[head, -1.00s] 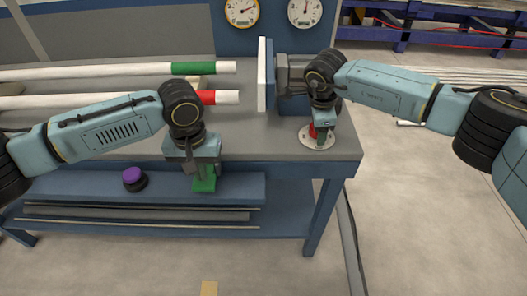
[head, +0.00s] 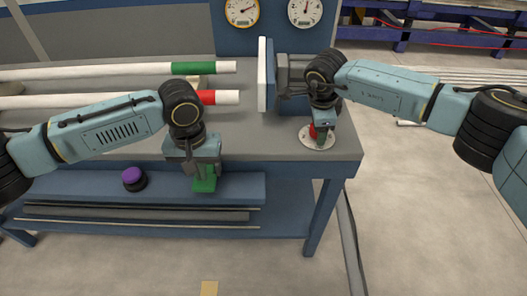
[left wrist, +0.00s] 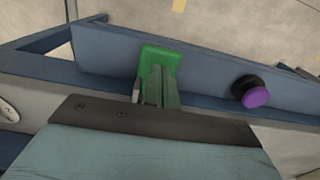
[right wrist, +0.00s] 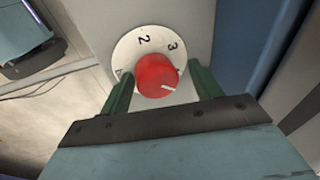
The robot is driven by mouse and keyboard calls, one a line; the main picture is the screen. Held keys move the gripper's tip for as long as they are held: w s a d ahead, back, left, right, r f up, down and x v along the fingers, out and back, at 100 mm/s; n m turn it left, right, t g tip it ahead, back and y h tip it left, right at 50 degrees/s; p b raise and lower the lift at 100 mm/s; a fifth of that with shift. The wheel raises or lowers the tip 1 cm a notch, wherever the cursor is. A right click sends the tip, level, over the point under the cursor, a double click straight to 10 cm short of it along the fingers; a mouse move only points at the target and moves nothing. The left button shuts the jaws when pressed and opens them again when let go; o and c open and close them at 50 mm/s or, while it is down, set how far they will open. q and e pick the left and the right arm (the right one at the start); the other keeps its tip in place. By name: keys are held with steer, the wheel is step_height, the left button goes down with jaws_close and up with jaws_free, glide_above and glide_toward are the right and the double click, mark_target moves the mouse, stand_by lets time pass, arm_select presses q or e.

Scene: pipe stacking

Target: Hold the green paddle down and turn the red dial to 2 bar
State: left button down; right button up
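The green paddle (head: 204,186) is at the bench's front, below my left gripper (head: 203,176). In the left wrist view, that gripper (left wrist: 157,85) has its fingers close together and its tips at the paddle (left wrist: 161,56). Nothing shows between them; contact is hard to confirm. The red dial (right wrist: 157,76) sits on a white disc (right wrist: 128,48) with numbers, including 2 and 3. Its white mark points to the lower right, away from the 2. My right gripper (right wrist: 161,88) is open, one finger on each side of the dial. The dial (head: 313,131) is partly hidden in the head view.
A purple-topped knob (head: 133,178) is left of the paddle. Two white pipes, with a green band (head: 193,68) and a red band (head: 207,97), lie on the bench. A yellow-rimmed gauge (head: 242,11) and a white gauge (head: 304,11) are behind. A white plate (head: 262,75) stands left of my right gripper.

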steer(key=shift+s+f, duration=0.4)
steer(key=shift+f, duration=0.4)
steer(key=shift+w+d+r, duration=0.1)
steer(key=shift+r, duration=0.35)
steer(key=shift+r, duration=0.15)
steer(key=shift+w+d+r, duration=0.1)
steer(key=shift+w+r, duration=0.05)
steer(key=shift+r, duration=0.65)
steer(key=shift+c, duration=0.4)
steer(key=shift+r, duration=0.15)
steer(key=c, duration=0.8)
steer(key=shift+o, duration=0.2)
